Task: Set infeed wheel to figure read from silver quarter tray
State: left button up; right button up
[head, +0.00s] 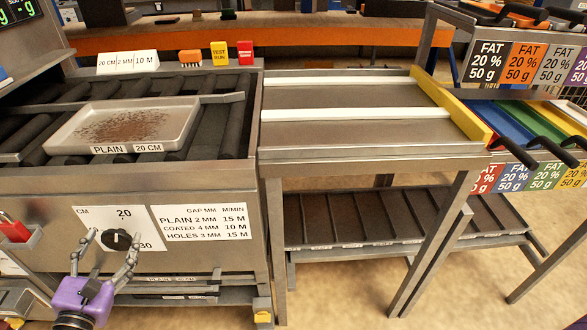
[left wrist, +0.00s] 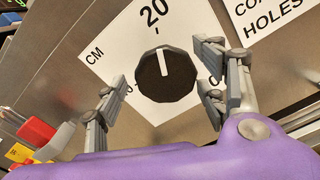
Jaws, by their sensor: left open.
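The infeed wheel is a dark faceted knob (head: 116,238) with a white pointer line, on a white CM dial plate on the machine's front. In the left wrist view the wheel (left wrist: 166,84) has its pointer towards the 20. A grey-silver tray (head: 62,142) with brown crumbs lies on the rollers above; its label (head: 127,149) reads PLAIN 20 CM. My left gripper (head: 113,241) is open, with its fingers on either side of the wheel; I cannot tell whether they touch it. My right gripper is out of view.
A card (head: 199,228) beside the dial lists gap and speed for plain, coated and holes. A strip (head: 127,62) on top reads 20 CM, 2 MM, 10 M. A red padlock (head: 14,228) is left of the dial. An outfeed table (head: 350,140) stands to the right.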

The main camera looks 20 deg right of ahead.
pick_arm(q)
jog(key=v, duration=1.2)
